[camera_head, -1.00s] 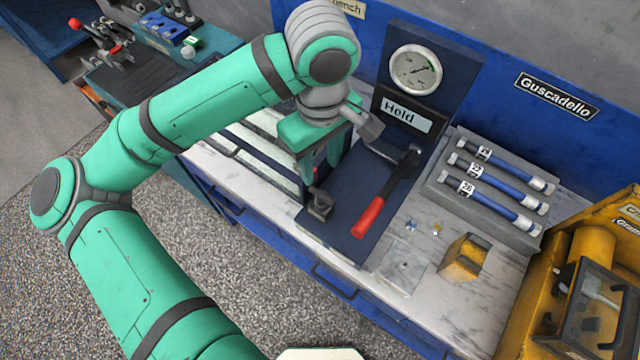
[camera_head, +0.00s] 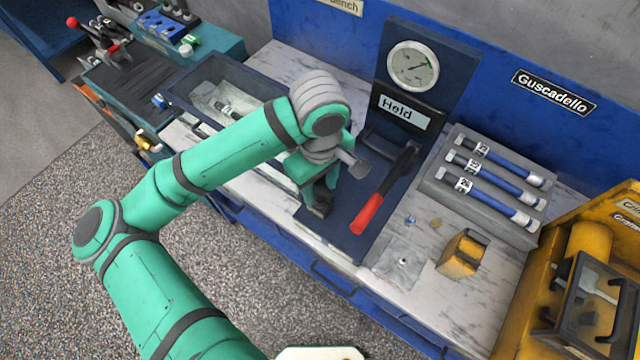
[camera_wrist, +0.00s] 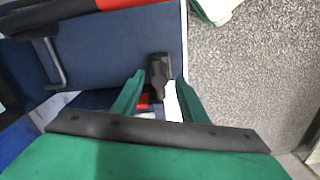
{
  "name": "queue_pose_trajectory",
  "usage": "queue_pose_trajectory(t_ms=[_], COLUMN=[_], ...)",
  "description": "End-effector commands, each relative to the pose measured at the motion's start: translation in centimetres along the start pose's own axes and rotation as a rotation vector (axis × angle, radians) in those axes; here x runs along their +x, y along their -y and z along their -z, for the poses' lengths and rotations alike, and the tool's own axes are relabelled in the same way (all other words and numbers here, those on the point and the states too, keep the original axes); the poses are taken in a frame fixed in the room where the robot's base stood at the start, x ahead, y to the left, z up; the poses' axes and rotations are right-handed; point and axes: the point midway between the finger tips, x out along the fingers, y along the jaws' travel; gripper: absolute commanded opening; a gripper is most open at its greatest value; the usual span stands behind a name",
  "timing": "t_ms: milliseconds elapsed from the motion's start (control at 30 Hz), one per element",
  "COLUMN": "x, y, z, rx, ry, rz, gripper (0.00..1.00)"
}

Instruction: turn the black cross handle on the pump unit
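The black handle (camera_head: 320,210) is on the dark blue pump plate (camera_head: 345,235), near its front left corner, mostly hidden in the head view by my gripper (camera_head: 318,190). In the wrist view the black handle (camera_wrist: 158,72) lies between the two green fingertips of my gripper (camera_wrist: 160,78). The fingers are apart, with a small gap showing on either side of the handle. I cannot tell the handle's full cross shape.
A red-gripped black lever (camera_head: 367,214) stands just right of my gripper. Behind it are a round gauge (camera_head: 413,65) and a "Held" sign (camera_head: 400,110). A grey tray (camera_head: 440,202) with blue tubes and a yellow block (camera_head: 462,254) lie to the right.

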Motion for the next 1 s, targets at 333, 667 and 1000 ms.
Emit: queue_pose_trajectory(t_ms=[333,667,1000], x=[-0.04,-0.07,-0.13], y=[-0.09,-0.12,-0.11], z=[-0.09,-0.12,-0.09], rx=[0.002,-0.084,-0.36], ry=[0.0,-0.001,-0.002], rz=[0.001,0.001,0.0], gripper=[0.0,0.0,0.0])
